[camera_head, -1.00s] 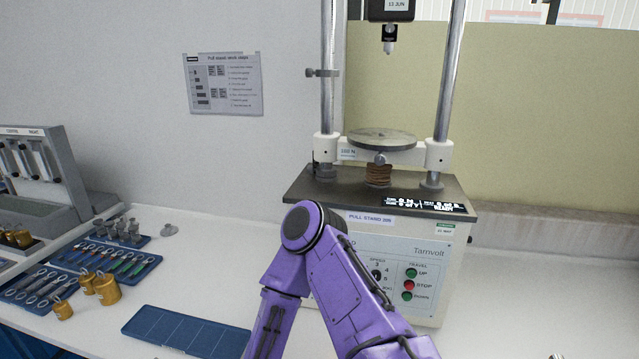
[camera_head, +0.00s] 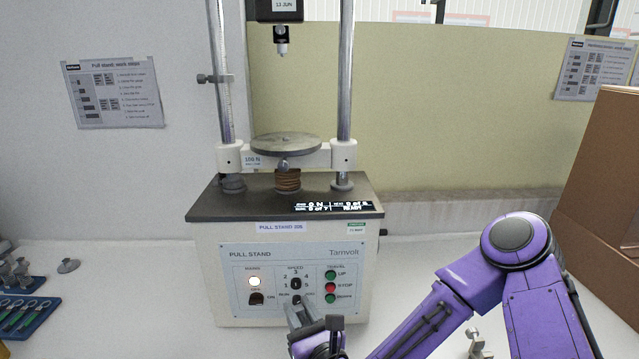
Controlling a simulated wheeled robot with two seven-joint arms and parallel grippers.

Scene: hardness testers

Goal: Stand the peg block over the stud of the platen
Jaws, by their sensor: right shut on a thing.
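The platen (camera_head: 286,140) is a flat round grey disc on the crossbar of the pull stand, between its two steel columns. Its top is seen at a low slant, and I cannot make out the stud on it. My right gripper (camera_head: 301,318) is low in front of the stand's control panel, below and in front of the platen. It is shut on a small grey piece, which I take for the peg block (camera_head: 299,312), though its shape is hard to make out. My left gripper is out of view.
The pull stand (camera_head: 262,291) stands on the white bench (camera_head: 150,290). A probe (camera_head: 281,42) hangs above the platen. Cardboard boxes (camera_head: 606,170) stand at the right. A blue tray (camera_head: 22,318) with tools is at the left. A small metal piece (camera_head: 478,345) sits near the front edge.

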